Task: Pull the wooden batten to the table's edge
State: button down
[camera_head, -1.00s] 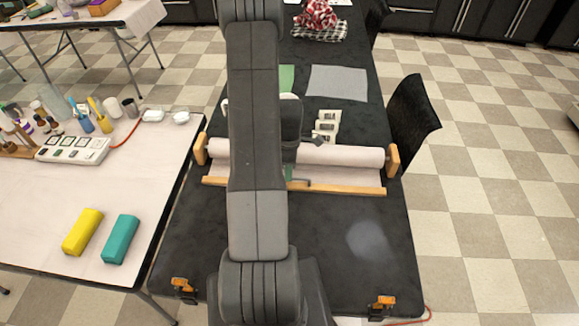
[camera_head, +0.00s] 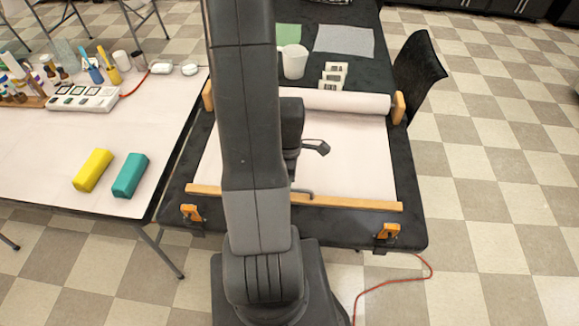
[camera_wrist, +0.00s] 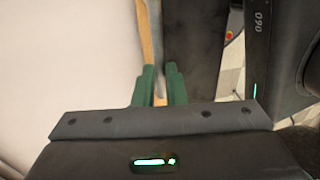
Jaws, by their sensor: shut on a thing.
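The wooden batten (camera_head: 350,204) lies across the dark table (camera_head: 330,222) near its front edge, with a narrow dark strip between batten and edge. It is attached to the leading end of a pale paper sheet (camera_head: 350,150), drawn out flat from the roll (camera_head: 345,102). In the wrist view the batten (camera_wrist: 146,25) runs upward beside the paper. My gripper (camera_wrist: 159,70) has its green fingers closed around the batten. In the head view my arm hides the gripper and the batten's middle.
Two orange clamps, left (camera_head: 192,214) and right (camera_head: 387,232), sit at the table's front edge. A white cup (camera_head: 294,62) and small packets (camera_head: 333,76) stand behind the roll. A black chair (camera_head: 418,68) is at right; yellow (camera_head: 93,170) and teal (camera_head: 130,175) blocks lie on the left table.

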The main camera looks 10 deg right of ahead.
jog(key=s, duration=0.2)
jog(key=s+a, duration=0.1)
jog(key=s, duration=0.1)
jog(key=s+b, duration=0.1)
jog(key=s, duration=0.1)
jog(key=shift+s+a, duration=0.1)
jog(key=shift+a, duration=0.3)
jog(key=shift+s, duration=0.1)
jog(key=c, duration=1.5)
grip_release()
jog(key=shift+r, duration=0.1)
jog(key=shift+r, duration=0.5)
jog(key=w+r, duration=0.1)
jog(key=r, duration=0.3)
jog(key=r+p, duration=0.1)
jog(key=r, duration=0.3)
jog(key=w+r+p, duration=0.1)
jog(key=r, duration=0.3)
jog(key=shift+w+d+r, duration=0.2)
jog(key=shift+w+d, duration=0.1)
jog(key=shift+d, duration=0.05)
jog(key=f, duration=0.4)
jog(key=s+f+b, duration=0.1)
jog(key=f, duration=0.4)
jog(key=s+f+b, duration=0.1)
jog(key=f, duration=0.3)
jog(key=shift+s+a+f, duration=0.15)
jog(key=shift+a+f, duration=0.15)
jog(key=shift+a, duration=0.05)
